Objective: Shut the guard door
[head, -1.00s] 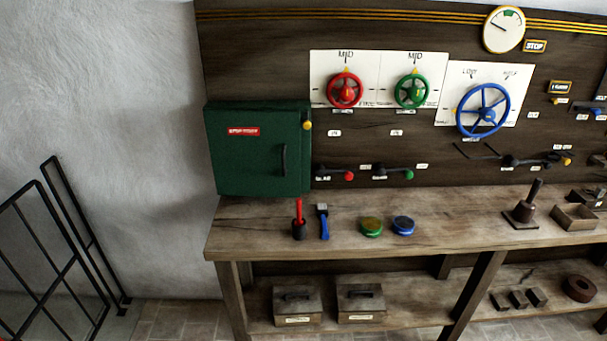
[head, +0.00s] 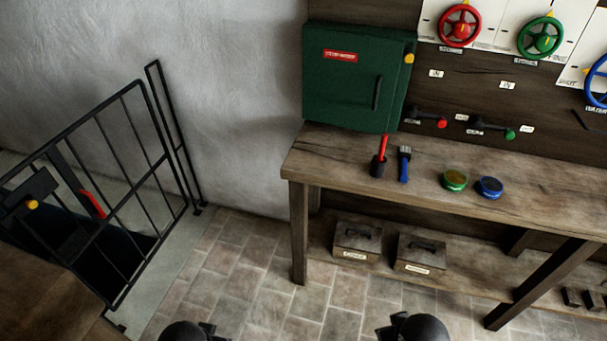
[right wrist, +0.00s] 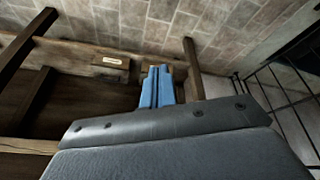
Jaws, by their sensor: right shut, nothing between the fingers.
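A black barred gate (head: 125,170), which I take to be the guard door, stands at the left of the head view. A narrow black frame (head: 172,135) stands upright against the wall side. A red handle (head: 92,204) and a yellow knob (head: 32,204) on a dark fitting show through or beside the bars. I cannot tell how far the gate stands from its closed position. Bars also show at the right of the right wrist view (right wrist: 285,105). My right gripper (right wrist: 158,70) has blue fingers, shut and empty, away from the bars.
A wooden workbench (head: 440,185) stands at the right, with a green cabinet (head: 350,90) above its left end. A dark opening (head: 115,262) lies behind the bars. A wooden surface (head: 45,310) fills the lower left corner. Tiled floor (head: 240,262) between gate and bench is clear.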

